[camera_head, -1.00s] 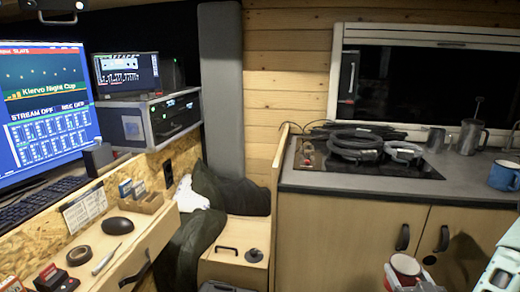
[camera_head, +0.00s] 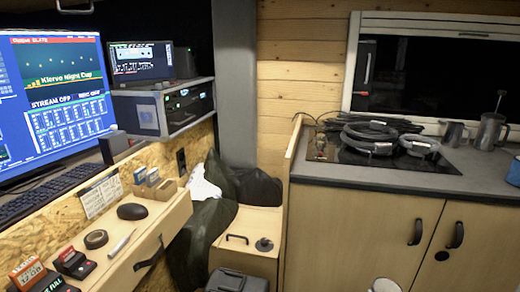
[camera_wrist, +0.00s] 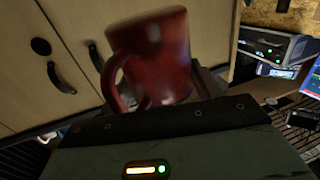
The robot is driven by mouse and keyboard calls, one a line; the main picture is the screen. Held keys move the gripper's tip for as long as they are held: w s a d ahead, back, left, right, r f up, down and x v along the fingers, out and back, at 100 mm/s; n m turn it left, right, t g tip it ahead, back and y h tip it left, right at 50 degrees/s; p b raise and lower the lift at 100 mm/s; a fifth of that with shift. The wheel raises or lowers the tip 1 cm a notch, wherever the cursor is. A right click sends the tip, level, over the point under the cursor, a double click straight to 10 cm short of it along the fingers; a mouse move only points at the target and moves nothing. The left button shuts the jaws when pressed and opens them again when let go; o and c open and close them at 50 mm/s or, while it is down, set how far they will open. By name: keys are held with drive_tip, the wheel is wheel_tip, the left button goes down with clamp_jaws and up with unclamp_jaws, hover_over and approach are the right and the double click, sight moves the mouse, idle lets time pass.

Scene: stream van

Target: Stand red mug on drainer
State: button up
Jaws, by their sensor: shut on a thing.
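The red mug (camera_wrist: 165,60) fills the upper middle of the wrist view, slightly blurred, with its handle towards the left. My gripper (camera_wrist: 168,98) is shut on it; the mug hides most of the fingers. My gripper is out of the head view. I cannot see a drainer in either view.
The grey worktop (camera_head: 440,178) has a hob with coiled black cables (camera_head: 370,138). Metal jugs (camera_head: 490,132) and a blue mug (camera_head: 514,172) stand at its right. Cupboard doors (camera_head: 370,225) are below. A desk with a monitor (camera_head: 55,95) is at left.

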wheel_tip(320, 180, up, 6)
drive_tip(key=p, duration=0.5)
drive_tip(key=shift+p, duration=0.35)
drive_tip(key=shift+w+d+r, duration=0.1)
